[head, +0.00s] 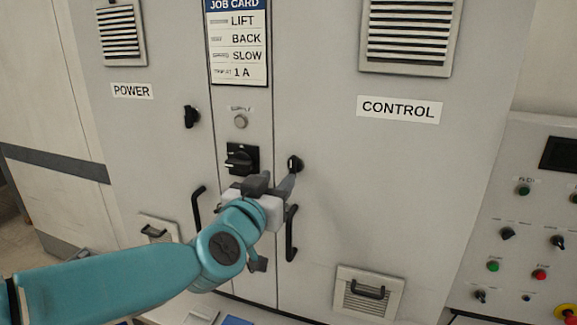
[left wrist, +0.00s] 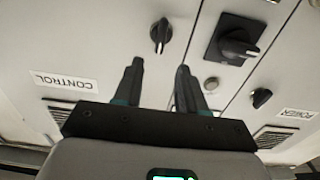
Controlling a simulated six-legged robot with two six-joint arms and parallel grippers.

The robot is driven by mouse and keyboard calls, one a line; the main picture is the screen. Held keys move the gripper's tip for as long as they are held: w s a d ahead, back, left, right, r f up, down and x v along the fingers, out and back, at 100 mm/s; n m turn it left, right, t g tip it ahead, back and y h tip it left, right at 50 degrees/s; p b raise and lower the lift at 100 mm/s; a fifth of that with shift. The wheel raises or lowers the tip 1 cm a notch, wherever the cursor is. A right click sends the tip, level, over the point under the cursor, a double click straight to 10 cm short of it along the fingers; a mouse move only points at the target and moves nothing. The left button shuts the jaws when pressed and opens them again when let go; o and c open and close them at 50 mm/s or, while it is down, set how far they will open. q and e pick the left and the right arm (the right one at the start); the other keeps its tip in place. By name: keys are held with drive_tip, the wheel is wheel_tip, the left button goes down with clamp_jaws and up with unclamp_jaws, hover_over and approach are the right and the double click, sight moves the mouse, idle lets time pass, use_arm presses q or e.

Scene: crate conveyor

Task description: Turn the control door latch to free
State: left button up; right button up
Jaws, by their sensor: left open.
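The control door latch (head: 295,163) is a small black knob on the grey door, left of and below the CONTROL label (head: 398,109). In the left wrist view, the latch (left wrist: 160,35) has its grip roughly upright in the picture, with a pale mark near its lower end. My left gripper (head: 272,184) is open and empty, just below the latch in the head view. In the left wrist view its fingers (left wrist: 158,72) are spread apart, and the latch shows between and beyond their tips, apparently untouched. My right gripper is not in view.
A black rotary switch (head: 242,158) sits left of the latch, under a round button (head: 240,121). The power door latch (head: 191,116) is farther left. Black door handles (head: 291,233) (head: 197,212) stand out beside my gripper. A control panel (head: 525,215) is at the right.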

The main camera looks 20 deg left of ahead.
sight(291, 164)
use_arm(q)
drive_tip(key=w+p, duration=0.1)
drive_tip(key=w, duration=0.6)
drive_tip(key=shift+w+d, duration=0.15)
drive_tip(key=shift+w, duration=0.2)
clamp_jaws()
